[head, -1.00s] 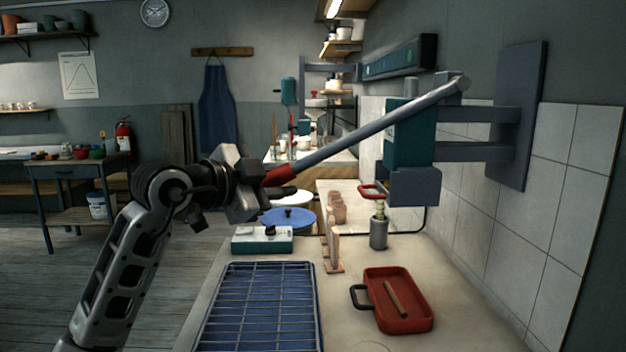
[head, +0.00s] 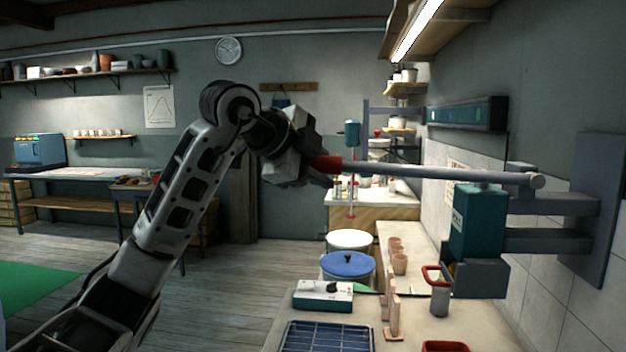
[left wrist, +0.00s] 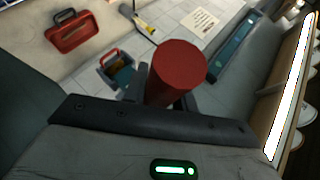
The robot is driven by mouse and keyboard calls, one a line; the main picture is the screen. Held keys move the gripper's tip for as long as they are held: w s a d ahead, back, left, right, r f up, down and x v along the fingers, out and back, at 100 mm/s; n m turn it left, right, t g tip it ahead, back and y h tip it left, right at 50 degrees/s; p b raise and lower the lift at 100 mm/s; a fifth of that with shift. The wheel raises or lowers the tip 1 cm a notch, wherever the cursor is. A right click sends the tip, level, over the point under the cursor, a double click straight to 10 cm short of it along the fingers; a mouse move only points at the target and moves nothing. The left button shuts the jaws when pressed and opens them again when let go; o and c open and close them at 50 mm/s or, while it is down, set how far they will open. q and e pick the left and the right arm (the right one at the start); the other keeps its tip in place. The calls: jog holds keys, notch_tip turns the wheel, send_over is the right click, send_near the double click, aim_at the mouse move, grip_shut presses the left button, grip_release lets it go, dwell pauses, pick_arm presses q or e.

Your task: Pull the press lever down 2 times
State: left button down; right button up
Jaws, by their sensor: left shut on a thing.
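The press is a teal body (head: 476,225) with a grey lower block, fixed by grey arms to a plate on the right wall. Its lever (head: 430,173) is a long grey bar, nearly level, running left from a pivot at the upper right. The red grip (head: 327,163) is at the lever's left end. My left gripper (head: 322,173) is shut on this grip; its fingers partly hide it. In the left wrist view the round red end of the grip (left wrist: 178,72) shows between the fingers. My right gripper is not in view.
A red tray (left wrist: 72,32) lies there too. The air around the lever looks clear.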

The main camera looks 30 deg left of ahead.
pick_arm(q)
jog(key=shift+a+r, duration=0.1)
jog(key=shift+r, duration=0.45)
jog(key=c, duration=1.1)
grip_release()
jog(key=shift+f, duration=0.15)
jog(key=shift+s, duration=0.15)
jog(key=b+v, duration=0.2)
jog(key=v, duration=1.3)
jog(key=shift+s+r+b, duration=0.2)
jog(key=shift+s+b, duration=0.1)
jog(key=shift+s, duration=0.05)
